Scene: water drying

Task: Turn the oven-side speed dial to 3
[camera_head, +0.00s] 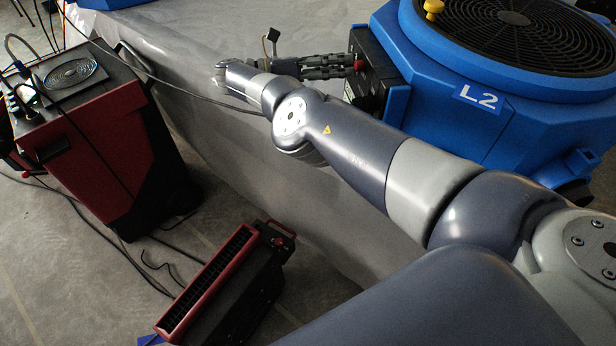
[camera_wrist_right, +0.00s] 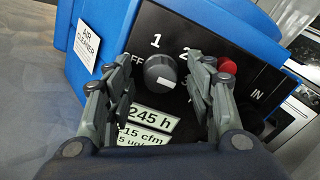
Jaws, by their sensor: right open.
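The speed dial (camera_wrist_right: 158,69) is a dark round knob on the black panel of the blue air cleaner (camera_wrist_right: 110,22). A light mark shows on the knob's lower right. "1" is above it, "2" at upper right, part of "OFF" at left; a finger hides much of the panel's right side. My right gripper (camera_wrist_right: 162,78) is open, its fingers left and right of the dial in the picture; I cannot tell if they touch it. In the head view my right gripper (camera_head: 330,66) reaches the side panel of the blue unit labelled L2 (camera_head: 455,130). My left gripper is not in view.
A red button (camera_wrist_right: 228,66) sits right of the dial, close to my right finger. A steel oven-like appliance (camera_wrist_right: 293,95) stands at the right. A red and black machine (camera_head: 100,150) and a red-edged heater-like box (camera_head: 225,285) stand on the floor, with loose cables.

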